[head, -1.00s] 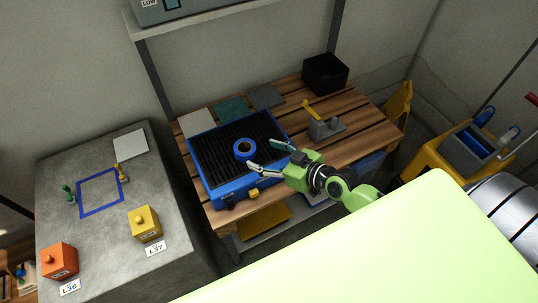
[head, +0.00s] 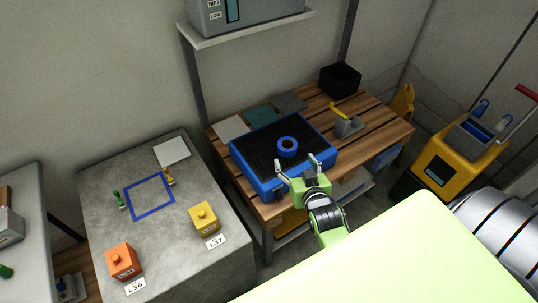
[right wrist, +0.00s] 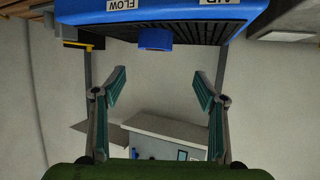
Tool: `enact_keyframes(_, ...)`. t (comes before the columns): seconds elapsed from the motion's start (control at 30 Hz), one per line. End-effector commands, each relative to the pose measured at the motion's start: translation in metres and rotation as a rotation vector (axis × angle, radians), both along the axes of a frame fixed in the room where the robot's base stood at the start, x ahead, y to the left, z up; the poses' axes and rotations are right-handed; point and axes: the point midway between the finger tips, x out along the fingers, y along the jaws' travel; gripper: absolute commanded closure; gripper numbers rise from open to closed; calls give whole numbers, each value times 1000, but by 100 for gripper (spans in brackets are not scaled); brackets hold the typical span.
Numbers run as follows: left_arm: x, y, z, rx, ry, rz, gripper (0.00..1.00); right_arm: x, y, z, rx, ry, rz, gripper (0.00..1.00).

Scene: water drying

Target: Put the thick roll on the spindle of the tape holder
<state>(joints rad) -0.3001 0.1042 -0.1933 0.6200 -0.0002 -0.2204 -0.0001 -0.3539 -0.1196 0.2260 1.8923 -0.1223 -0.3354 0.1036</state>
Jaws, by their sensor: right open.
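The thick blue roll (head: 288,153) lies flat on the black slatted top of the blue tray unit (head: 255,186). It also shows in the right wrist view (right wrist: 155,40), near the top edge. The tape holder (head: 348,126), grey with a yellow arm, stands on the wooden bench to the right of the unit; its spindle is too small to make out. My right gripper (head: 298,164) is open and empty at the unit's front edge, with its fingers pointing toward the roll and apart from it. In the right wrist view its two fingers (right wrist: 160,88) are spread wide. My left gripper is not in view.
A black bin (head: 340,78) stands at the bench's back right. Flat pads (head: 260,117) lie behind the unit. A shelf (head: 250,27) hangs above. The grey table at left holds orange (head: 123,262) and yellow (head: 205,220) blocks. Bench planks (head: 375,133) right of the holder are clear.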

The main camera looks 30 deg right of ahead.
Motion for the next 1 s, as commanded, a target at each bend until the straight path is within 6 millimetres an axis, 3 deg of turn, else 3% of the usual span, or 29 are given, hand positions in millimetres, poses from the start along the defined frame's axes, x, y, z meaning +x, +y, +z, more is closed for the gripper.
enact_keyframes(0.17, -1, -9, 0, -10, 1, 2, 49, 4, -9, -6, -1, 9, -36, 34)
enact_keyframes(0.43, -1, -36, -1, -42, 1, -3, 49, 50, -24, -25, -3, 9, -33, 34)
enact_keyframes(0.8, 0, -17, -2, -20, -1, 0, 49, 76, -32, -37, -3, 10, -33, 34)
enact_keyframes(1.0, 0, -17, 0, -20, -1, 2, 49, 99, -39, -45, -2, 9, -33, 34)
